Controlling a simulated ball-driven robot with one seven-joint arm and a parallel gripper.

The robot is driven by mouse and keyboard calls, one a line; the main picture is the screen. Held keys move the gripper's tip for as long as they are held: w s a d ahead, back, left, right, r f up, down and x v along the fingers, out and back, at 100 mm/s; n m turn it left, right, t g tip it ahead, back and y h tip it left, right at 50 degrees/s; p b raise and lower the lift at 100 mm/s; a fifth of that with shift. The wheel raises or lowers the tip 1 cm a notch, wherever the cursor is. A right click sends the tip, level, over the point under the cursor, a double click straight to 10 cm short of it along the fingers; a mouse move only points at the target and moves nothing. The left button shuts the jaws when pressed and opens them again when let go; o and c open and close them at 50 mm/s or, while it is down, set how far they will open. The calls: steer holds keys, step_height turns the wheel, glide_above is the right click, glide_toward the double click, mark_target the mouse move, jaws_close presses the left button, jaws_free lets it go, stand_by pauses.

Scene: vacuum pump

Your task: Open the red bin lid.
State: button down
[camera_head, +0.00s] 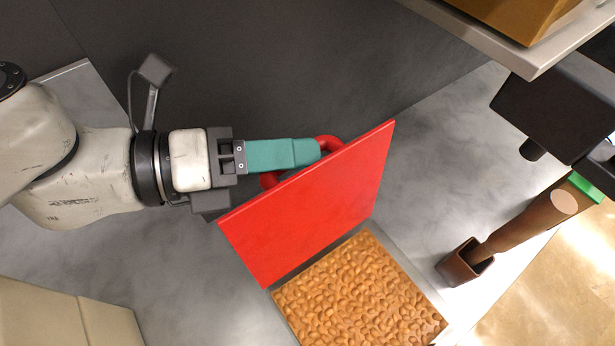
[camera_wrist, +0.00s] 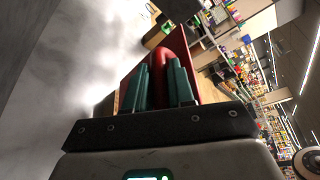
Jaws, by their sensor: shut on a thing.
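The red bin lid (camera_head: 310,212) stands tilted up along one edge of a bin filled with brown nut-like pieces (camera_head: 358,293), so the contents show. A red curved handle (camera_head: 329,143) is on the lid's far side. My gripper (camera_head: 312,152), with teal fingers, is at this handle and shut on it; the lid partly hides the contact in the head view. In the wrist view the teal fingers (camera_wrist: 165,85) stand on either side of the red handle (camera_wrist: 159,62), with the red lid (camera_wrist: 178,45) behind.
A brown cylinder (camera_head: 525,222) with a dark cup-like end lies right of the bin, near a black device (camera_head: 555,105). A shelf edge (camera_head: 545,60) with a cardboard box juts in at the top right. A beige box (camera_head: 70,315) is at the lower left. Grey surface around the lid is clear.

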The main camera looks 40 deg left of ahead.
steer(key=shift+w+a+f, duration=0.1)
steer(key=shift+a+f, duration=0.05)
steer(key=shift+a, duration=0.1)
steer(key=c, duration=1.3)
jaws_free()
steer(key=shift+d, duration=0.1)
steer(key=shift+c, duration=0.2)
steer(key=s+r, duration=0.1)
steer(key=r, duration=0.1)
steer(key=s+d+r+b, duration=0.1)
steer(key=r, duration=0.2)
steer(key=s+d+r, duration=0.1)
steer(key=s+r, duration=0.1)
steer(key=r, duration=0.1)
steer(key=shift+b, duration=0.4)
steer(key=s+d+r+b, duration=0.2)
steer(key=s+d+r, duration=0.3)
steer(key=s, duration=0.3)
